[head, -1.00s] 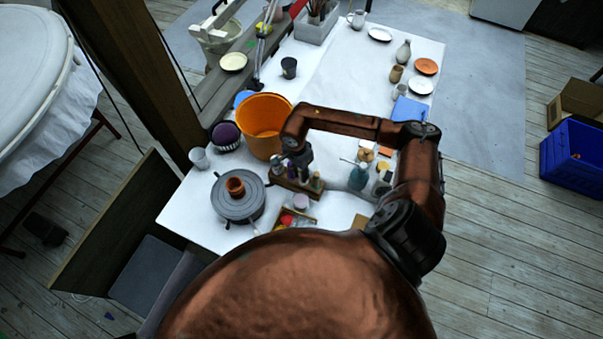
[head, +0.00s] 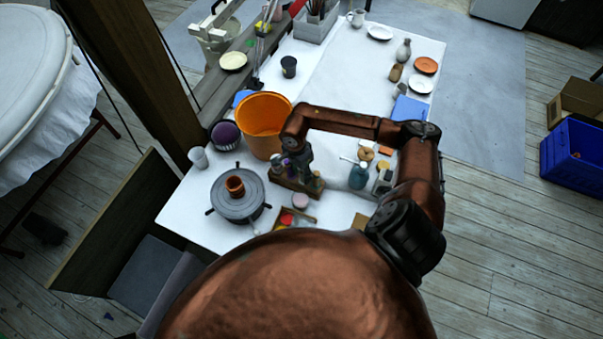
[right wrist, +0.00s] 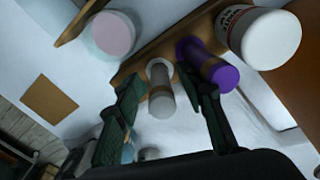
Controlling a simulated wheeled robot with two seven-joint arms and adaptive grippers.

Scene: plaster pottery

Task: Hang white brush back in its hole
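A wooden rack (head: 285,184) with several bottle-like pieces stands on the white table; the rack also shows in the right wrist view (right wrist: 130,68). A pale grey-white cylinder (right wrist: 161,95) with a white ring at its far end stands at the rack, between my right gripper's fingers. It may be the white brush, but I cannot be sure. My right gripper (right wrist: 160,88) is open, with visible gaps beside the cylinder. In the head view my right gripper (head: 301,162) points down over the rack and hides part of it. My left gripper is not in view.
In the right wrist view a purple bottle (right wrist: 218,72) and a white jar (right wrist: 262,38) stand close to the right finger. An orange bucket (head: 262,112), a banding wheel (head: 238,205) and a teal bottle (head: 358,177) surround the rack. The table's back middle is clear.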

